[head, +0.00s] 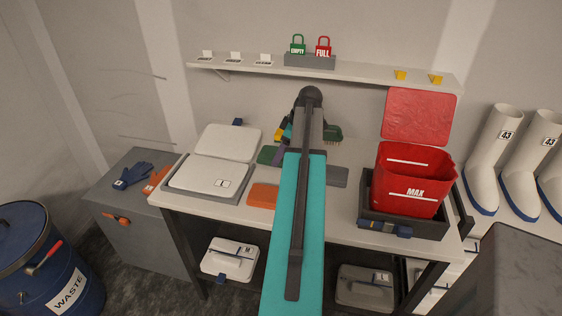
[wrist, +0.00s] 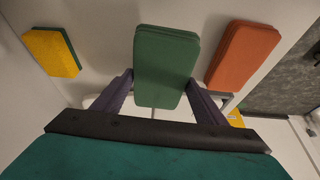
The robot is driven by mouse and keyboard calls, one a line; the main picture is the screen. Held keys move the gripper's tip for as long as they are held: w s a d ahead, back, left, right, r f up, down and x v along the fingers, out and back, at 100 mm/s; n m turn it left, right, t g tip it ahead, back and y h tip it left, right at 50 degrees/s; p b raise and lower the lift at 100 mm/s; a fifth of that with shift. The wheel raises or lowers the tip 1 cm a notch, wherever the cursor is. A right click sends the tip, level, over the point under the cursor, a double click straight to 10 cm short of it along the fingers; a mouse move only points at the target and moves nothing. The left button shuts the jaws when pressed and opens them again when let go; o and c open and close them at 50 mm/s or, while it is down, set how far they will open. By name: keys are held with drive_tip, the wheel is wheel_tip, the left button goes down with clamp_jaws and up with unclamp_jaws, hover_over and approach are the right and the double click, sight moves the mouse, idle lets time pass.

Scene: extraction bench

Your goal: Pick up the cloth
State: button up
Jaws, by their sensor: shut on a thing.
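The cloth (wrist: 167,62) is a green folded pad with layered edges, in the top middle of the wrist view. My gripper (wrist: 160,82) has its two dark purple fingers on either side of the cloth's near end and is shut on it. In the head view the green cloth (head: 267,155) shows just left of my arm, on or close above the bench. My arm hides most of the gripper there. I cannot tell whether the cloth is clear of the bench top.
An orange folded cloth (head: 263,195) lies close by on the bench. A yellow-and-green sponge (wrist: 52,52) lies on the other side. A white lidded case (head: 205,178) stands left, a red MAX bin (head: 412,180) right. A shelf (head: 380,77) runs above.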

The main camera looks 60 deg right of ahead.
sight(275, 153)
drive_tip(key=shift+r+b, duration=0.35)
drive_tip(key=shift+r, duration=1.65)
drive_tip(key=w+a+r+m, duration=0.1)
drive_tip(key=w+a, duration=1)
drive_tip(key=a, duration=0.3)
drive_tip(key=w+a+r, duration=0.2)
drive_tip(key=w+a, duration=1)
drive_tip(key=a, duration=0.1)
drive_tip(key=w+a+r+m, duration=0.1)
drive_tip(key=w+a, duration=0.2)
drive_tip(key=a, duration=1.3)
drive_tip(key=w+a+r+m+h, duration=0.1)
drive_tip(key=w+a+r, duration=0.1)
drive_tip(key=a, duration=1.3)
drive_tip(key=shift+w+a, duration=0.4)
drive_tip(key=shift+w, duration=0.1)
drive_tip(key=shift+s+f, duration=0.1)
